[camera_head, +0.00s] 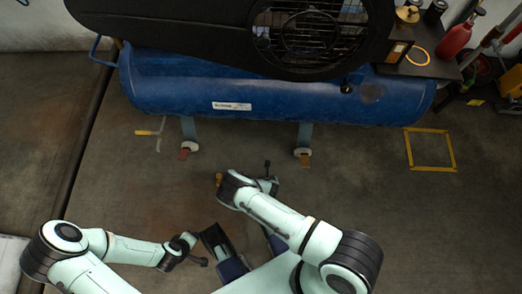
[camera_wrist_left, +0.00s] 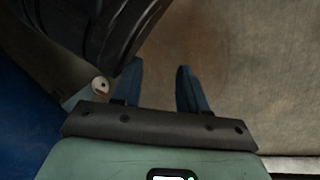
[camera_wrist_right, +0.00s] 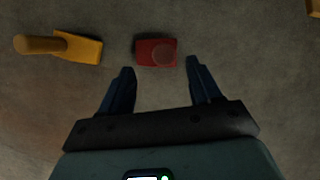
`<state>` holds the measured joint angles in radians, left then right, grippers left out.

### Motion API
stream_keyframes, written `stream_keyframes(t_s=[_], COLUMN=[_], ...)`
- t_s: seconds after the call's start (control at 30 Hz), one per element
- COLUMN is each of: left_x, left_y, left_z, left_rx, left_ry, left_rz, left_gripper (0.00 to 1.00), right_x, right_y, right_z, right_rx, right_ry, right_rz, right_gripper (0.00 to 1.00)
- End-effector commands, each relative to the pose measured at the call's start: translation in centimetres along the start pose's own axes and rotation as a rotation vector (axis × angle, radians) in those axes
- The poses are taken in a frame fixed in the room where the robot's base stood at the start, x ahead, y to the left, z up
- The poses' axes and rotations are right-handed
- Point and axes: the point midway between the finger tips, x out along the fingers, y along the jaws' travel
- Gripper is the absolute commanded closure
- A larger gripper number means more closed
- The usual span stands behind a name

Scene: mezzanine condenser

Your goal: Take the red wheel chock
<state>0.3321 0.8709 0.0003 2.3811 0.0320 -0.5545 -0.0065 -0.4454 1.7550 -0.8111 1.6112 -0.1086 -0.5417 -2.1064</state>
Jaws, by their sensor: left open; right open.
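A red wheel chock (camera_wrist_right: 155,52) with a round paler spot on top lies on the floor in the right wrist view. It is just ahead of my right gripper (camera_wrist_right: 160,66), between the lines of its two open fingers, with none of them visibly touching it. In the head view my right wrist seems to cover that patch of floor.
A yellow wedge (camera_wrist_right: 78,47) with a brown handle lies left of the chock. A blue compressor tank (camera_head: 270,92) stands on legs behind; a dull red piece (camera_head: 184,154) and an orange piece (camera_head: 304,159) are at its feet. Yellow tape (camera_head: 432,168) marks a floor square at right.

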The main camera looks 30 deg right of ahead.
Motion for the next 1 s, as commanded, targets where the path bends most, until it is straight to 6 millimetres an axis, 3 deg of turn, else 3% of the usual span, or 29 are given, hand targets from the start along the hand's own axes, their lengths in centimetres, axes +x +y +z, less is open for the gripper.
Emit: stream_keyframes(t_s=[0.1, 0.37, 0.7, 1.0], left_x=[1.1, 1.9, 3.7, 3.7], left_y=[-1.1, -2.1, -5.1, -5.4], left_z=[1.3, 2.6, 6.7, 7.1], left_rx=[-0.011, -0.024, -0.064, -0.068], left_ry=[-0.044, -0.087, -0.220, -0.237], left_rz=[-0.020, -0.038, -0.098, -0.104], left_gripper=[0.57, 0.57, 0.57, 0.57], right_x=[1.8, 3.2, 7.3, 7.7], right_y=[0.0, -0.1, -0.5, -0.5], right_z=[-0.1, -0.2, -0.6, -0.5], right_rx=[0.002, 0.003, 0.005, 0.003], right_ry=[0.001, 0.001, 0.001, 0.001], right_rz=[0.000, 0.000, -0.001, -0.001], right_gripper=[0.37, 0.37, 0.37, 0.37])
